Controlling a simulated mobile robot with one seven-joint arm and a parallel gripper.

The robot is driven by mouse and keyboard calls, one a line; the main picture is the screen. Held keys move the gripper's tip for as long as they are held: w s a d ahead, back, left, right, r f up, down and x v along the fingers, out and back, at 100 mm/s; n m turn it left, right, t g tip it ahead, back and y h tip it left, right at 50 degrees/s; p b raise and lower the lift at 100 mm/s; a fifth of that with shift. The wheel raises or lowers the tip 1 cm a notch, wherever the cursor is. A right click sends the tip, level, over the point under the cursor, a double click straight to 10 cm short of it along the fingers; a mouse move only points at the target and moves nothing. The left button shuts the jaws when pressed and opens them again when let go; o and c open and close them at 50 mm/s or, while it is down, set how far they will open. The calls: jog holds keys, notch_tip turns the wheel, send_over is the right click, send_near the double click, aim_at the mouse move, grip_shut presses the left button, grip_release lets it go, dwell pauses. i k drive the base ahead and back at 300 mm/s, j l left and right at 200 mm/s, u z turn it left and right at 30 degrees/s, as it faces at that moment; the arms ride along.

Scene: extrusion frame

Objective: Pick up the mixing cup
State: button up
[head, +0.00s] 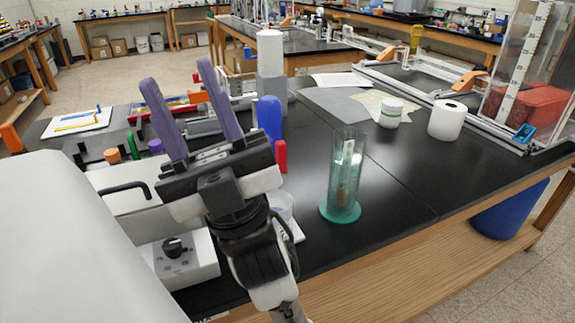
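My gripper (178,72) is raised over the left part of the black bench, its two purple fingers pointing up and standing apart. It is open, with nothing between the fingers. A translucent cup (283,204), possibly the mixing cup, shows just right of my wrist, low on the bench. My wrist hides much of it, so I cannot make out its full shape or contents.
A clear cylinder on a green base (341,175) stands upright on the bench (400,190). A paper roll (446,119), a blue bottle (269,120) and a red object (281,156) are near. A clear-walled frame (525,70) stands at right. The right front bench is clear.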

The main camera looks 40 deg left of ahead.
aim_at(280, 200)
jog(key=k+l+u, duration=0.15)
jog(key=u, duration=0.25)
jog(key=k+l+u, duration=0.15)
jog(key=u, duration=0.3)
jog(key=k+l+u, duration=0.15)
jog(key=u, duration=0.25)
